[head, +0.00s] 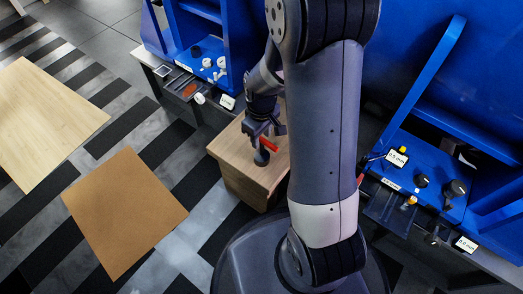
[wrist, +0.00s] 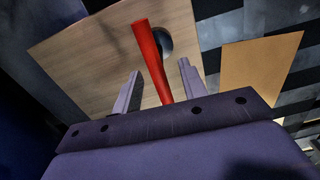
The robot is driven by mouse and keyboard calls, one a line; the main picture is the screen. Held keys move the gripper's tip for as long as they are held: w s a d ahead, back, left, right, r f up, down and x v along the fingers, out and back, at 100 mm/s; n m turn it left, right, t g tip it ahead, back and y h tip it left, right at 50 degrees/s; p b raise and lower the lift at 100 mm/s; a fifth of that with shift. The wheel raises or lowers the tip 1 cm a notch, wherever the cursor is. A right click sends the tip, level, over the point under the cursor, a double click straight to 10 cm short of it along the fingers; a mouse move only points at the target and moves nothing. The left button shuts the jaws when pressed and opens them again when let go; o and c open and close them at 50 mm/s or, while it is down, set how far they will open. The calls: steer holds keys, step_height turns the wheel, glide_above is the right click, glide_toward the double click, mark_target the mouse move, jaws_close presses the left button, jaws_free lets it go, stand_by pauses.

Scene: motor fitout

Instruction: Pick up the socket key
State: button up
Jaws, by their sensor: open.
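The socket key appears to be the red bar (head: 269,143) with a dark round part (head: 262,157) beside it, over the top of a wooden block. In the wrist view the red bar (wrist: 151,58) runs between my two fingers, with a gap on each side, and its near end is hidden behind my gripper body. The dark round part (wrist: 163,43) shows beyond the fingertips, partly covered by the bar. My gripper (head: 266,136) is open just above the block and around the bar; it also shows in the wrist view (wrist: 159,69). I cannot tell whether the dark part joins the bar.
The wooden block (head: 240,165) stands close beside my base. Blue workbenches with small labelled parts stand behind (head: 225,55) and at the right (head: 430,165). A brown panel (head: 125,212) and a pale wood panel (head: 45,120) are at the left, over striped floor.

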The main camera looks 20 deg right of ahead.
mark_target(262, 145)
step_height(262, 145, down, 6)
steer(key=b, duration=0.2)
steer(key=shift+w+d+r+b, duration=0.15)
steer(key=shift+r+b, duration=0.1)
steer(key=shift+b, duration=0.15)
steer(key=shift+r, duration=0.1)
steer(key=shift+c, duration=0.4)
jaws_close()
